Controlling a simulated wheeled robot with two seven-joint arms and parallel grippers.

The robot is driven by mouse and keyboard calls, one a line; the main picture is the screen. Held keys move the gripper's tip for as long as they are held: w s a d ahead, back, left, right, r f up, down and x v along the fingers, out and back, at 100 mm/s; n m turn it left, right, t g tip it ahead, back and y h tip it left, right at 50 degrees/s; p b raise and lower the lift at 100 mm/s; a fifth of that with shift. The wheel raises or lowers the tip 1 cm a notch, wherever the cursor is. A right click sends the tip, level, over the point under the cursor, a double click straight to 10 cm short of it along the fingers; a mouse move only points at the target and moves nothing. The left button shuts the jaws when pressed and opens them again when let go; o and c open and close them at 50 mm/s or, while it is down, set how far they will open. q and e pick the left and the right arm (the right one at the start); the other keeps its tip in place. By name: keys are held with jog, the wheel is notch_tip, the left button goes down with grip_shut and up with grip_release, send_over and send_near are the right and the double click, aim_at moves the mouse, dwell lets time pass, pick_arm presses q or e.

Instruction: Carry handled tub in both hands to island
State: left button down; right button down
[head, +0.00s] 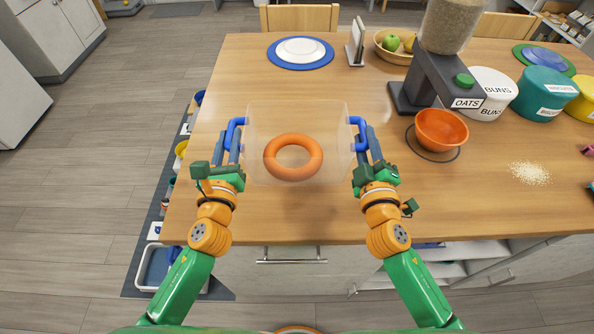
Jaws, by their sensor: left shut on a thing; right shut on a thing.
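A clear tub (298,115) with a blue handle on each side is in front of me, over the near left part of the wooden island top (340,215). An orange ring (293,157) shows inside it. My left gripper (234,145) is shut on the tub's left blue handle. My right gripper (363,145) is shut on the right blue handle. The tub looks level. I cannot tell whether its bottom touches the wood.
An orange bowl (441,131) under an oats dispenser (450,80) stands to the right, with spilled grains (529,173) beyond. Labelled canisters (490,92) stand at the back right. A plate on a blue mat (300,52), a stand (355,42) and a fruit bowl (393,47) are at the far side.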

pick_arm(q)
jog(key=shift+f, duration=0.1)
pick_arm(e)
jog(key=shift+f, duration=0.1)
